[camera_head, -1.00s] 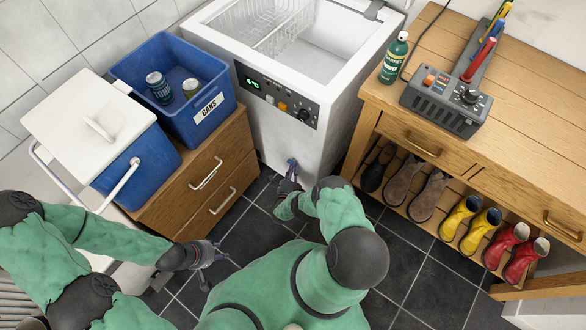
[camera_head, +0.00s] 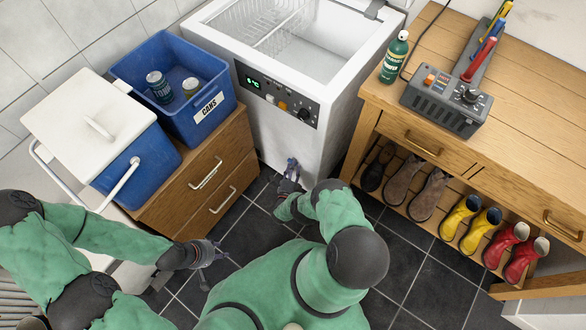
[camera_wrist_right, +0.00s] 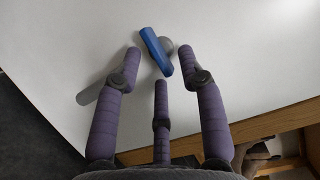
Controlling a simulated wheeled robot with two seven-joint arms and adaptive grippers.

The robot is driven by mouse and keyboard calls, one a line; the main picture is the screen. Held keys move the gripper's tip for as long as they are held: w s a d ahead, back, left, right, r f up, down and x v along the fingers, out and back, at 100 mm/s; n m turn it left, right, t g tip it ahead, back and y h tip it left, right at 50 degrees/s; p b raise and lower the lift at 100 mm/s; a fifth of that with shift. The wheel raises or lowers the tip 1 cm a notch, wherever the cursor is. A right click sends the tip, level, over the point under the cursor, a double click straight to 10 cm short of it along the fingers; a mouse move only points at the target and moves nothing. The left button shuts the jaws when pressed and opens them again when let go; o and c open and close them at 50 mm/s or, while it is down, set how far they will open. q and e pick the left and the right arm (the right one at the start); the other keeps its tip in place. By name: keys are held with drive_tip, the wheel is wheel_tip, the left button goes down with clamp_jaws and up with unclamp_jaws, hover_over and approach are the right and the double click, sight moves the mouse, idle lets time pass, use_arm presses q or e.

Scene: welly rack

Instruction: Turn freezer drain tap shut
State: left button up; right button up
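The freezer drain tap has a blue lever handle (camera_wrist_right: 156,52) on a grey round stem, low on the white freezer front (camera_head: 285,140). In the right wrist view the lever stands tilted, its upper end leaning left. My right gripper (camera_wrist_right: 160,62) is open, its purple fingers spread to both sides of the lever and one below it. I see no clear contact. In the head view my right gripper (camera_head: 291,168) is at the foot of the freezer and largely covers the tap. My left gripper (camera_head: 214,258) is open and empty over the floor, left of the freezer.
A wooden drawer unit (camera_head: 190,185) with a blue can crate (camera_head: 215,88) and a blue-and-white cooler (camera_head: 90,120) stands left of the freezer. A wooden bench (camera_head: 540,90) with boots on its lower shelf is at the right. The dark tiled floor (camera_head: 400,262) between is clear.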

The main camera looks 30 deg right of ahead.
drive_tip(key=v, duration=1.2)
drive_tip(key=shift+w, duration=0.1)
idle(0.4)
drive_tip(key=w+n+y+p, duration=0.1)
drive_tip(key=w+n+y, duration=0.3)
drive_tip(key=w, duration=0.2)
drive_tip(key=w+a+r+n+g+y+p, duration=0.2)
drive_tip(key=a+r+n+g+y+p, duration=0.15)
drive_tip(key=a+r+n+y, duration=0.55)
drive_tip(key=s+a+r+n+g+y+p, duration=0.1)
drive_tip(key=s+a+r+n+g+y, duration=0.1)
drive_tip(key=s+r+n, duration=0.4)
drive_tip(key=s+a+r+n+g+y+p, duration=0.1)
drive_tip(key=s+a+r+n+g, duration=0.3)
drive_tip(key=s+r, duration=1.1)
drive_tip(key=s+n+g+p, duration=0.1)
drive_tip(key=g, duration=0.2)
drive_tip(key=shift+s+n+y, duration=0.2)
drive_tip(key=shift+n+y, duration=0.2)
